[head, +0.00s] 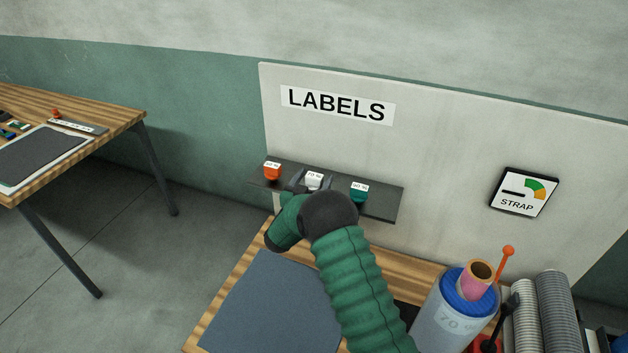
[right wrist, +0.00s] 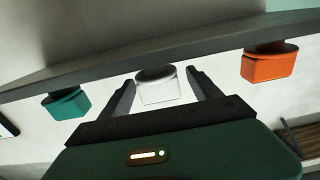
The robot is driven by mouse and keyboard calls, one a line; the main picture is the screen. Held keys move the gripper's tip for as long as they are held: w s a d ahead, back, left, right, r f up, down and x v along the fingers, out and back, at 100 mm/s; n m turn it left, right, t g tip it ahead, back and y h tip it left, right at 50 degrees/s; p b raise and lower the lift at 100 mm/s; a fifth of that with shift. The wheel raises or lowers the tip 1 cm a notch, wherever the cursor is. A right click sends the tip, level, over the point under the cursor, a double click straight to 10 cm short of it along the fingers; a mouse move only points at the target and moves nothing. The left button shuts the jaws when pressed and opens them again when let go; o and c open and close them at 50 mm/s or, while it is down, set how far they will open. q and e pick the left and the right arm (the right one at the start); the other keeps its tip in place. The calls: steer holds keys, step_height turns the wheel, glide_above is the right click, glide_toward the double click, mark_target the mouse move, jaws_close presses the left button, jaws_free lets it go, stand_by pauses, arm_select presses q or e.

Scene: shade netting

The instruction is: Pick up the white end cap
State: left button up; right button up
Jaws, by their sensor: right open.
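The white end cap (head: 314,180) sits on a dark shelf on the wall panel, between an orange cap and a green cap. In the right wrist view the white cap (right wrist: 157,86) shows between my two fingers, near their tips. My right gripper (head: 312,178) reaches up to the shelf from the front. In the right wrist view the right gripper (right wrist: 160,86) is open, with a finger on either side of the white cap and visible gaps beside it. The cap's lower part is partly hidden by my gripper in the head view. My left gripper is not in view.
The orange cap (head: 272,171) and green cap (head: 359,192) stand close on either side on the shelf (head: 380,207). Below is a wooden bench with a dark mat (head: 268,305). Another table (head: 115,117) is at left.

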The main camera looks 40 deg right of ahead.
steer(key=c, duration=1.4)
